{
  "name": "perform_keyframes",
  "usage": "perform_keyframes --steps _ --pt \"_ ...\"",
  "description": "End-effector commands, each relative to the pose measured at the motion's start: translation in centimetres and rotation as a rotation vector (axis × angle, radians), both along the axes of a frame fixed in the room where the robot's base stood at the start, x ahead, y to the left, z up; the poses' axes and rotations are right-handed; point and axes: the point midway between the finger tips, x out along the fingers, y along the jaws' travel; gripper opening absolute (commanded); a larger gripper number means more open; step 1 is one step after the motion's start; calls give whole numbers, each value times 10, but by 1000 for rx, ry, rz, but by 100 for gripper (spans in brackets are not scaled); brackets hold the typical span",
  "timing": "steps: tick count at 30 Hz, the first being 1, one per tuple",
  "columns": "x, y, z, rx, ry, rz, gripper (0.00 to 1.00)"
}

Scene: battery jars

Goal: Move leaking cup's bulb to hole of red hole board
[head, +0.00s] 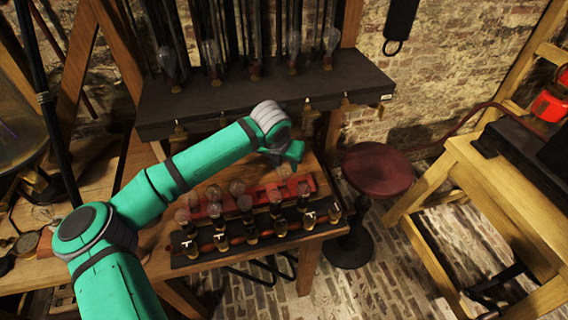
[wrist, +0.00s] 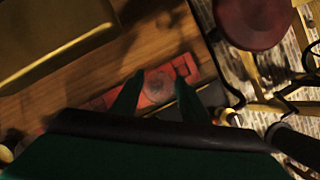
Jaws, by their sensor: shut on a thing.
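My gripper (head: 290,152) is at the end of my green arm, above the back right part of the red hole board (head: 262,194). In the wrist view my two fingers (wrist: 160,82) are shut on a round, dull glass bulb (wrist: 156,88), with the red board (wrist: 186,65) behind it. A dark rack (head: 205,256) in front of the red board carries several cups, some topped with bulbs. Which cup is the leaking one I cannot tell.
A red round stool (head: 377,170) stands right of the wooden table (head: 160,240). Another wooden frame table (head: 490,165) is at the far right.

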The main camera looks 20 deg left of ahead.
Motion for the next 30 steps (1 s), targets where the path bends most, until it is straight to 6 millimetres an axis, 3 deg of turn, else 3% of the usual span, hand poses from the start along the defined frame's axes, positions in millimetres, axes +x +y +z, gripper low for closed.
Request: perform_keyframes --steps 30 --pt "-1 5 -9 0 -1 3 14"
